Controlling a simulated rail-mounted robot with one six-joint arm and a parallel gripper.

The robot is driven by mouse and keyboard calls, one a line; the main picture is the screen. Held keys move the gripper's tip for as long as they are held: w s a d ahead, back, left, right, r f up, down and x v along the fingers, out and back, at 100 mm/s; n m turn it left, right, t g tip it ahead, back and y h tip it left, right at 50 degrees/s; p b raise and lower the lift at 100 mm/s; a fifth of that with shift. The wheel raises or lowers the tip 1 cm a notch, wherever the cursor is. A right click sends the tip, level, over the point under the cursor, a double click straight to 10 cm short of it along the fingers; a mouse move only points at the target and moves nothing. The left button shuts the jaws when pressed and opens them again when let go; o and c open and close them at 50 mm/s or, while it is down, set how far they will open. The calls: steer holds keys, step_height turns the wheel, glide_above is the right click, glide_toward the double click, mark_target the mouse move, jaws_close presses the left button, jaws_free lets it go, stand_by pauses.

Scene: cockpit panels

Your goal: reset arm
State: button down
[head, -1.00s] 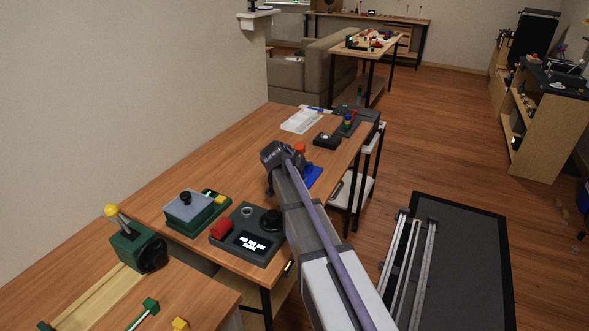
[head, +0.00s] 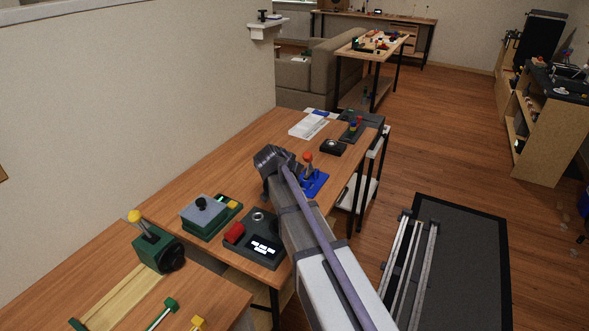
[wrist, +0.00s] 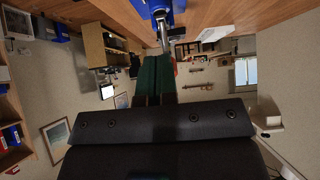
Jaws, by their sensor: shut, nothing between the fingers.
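My arm reaches over the wooden table (head: 290,150) in the head view, and my gripper (head: 268,192) hangs at its end, mostly hidden behind the wrist. In the wrist view my gripper's dark green fingers (wrist: 153,80) are together with nothing between them. A blue-based lever with a red knob (head: 313,184) stands just right of my wrist in the head view. Its blue base and metal rod (wrist: 161,14) show at the top of the wrist view; I cannot tell the exact gap to my fingers.
A dark panel with a red button (head: 262,248) and a green-and-grey box (head: 203,213) stand on the near table. A green device with a yellow knob (head: 157,248) is at the left. A white tray (head: 308,125) and small black box (head: 333,148) lie farther back. The wall borders the left.

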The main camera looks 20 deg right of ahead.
steer(key=shift+f, duration=0.1)
stand_by(0.3)
steer(key=s+a+f+n+g+y, duration=0.1)
steer(key=s+n, duration=0.1)
steer(key=s, duration=0.2)
steer(key=s+a+f+n+g+y, duration=0.1)
steer(key=s+n, duration=0.1)
steer(key=s, duration=0.2)
steer(key=s+a+n+g+y+p, duration=0.1)
steer(key=s+a+n, duration=0.1)
steer(key=s, duration=0.2)
steer(key=shift+s+a+f+g, duration=0.1)
steer(key=shift+f+g, duration=0.2)
steer(key=shift+f, duration=0.1)
steer(key=s+a+n+g+y+p, duration=0.1)
steer(key=s+a+n+y, duration=0.1)
steer(key=s, duration=0.5)
steer(key=s+a+r+n+g+y+p, duration=0.1)
steer(key=s+a+y, duration=0.1)
steer(key=s+a, duration=0.3)
steer(key=shift+s+r+n+p, duration=0.25)
steer(key=shift+s+n+p, duration=0.15)
steer(key=shift+s, duration=0.7)
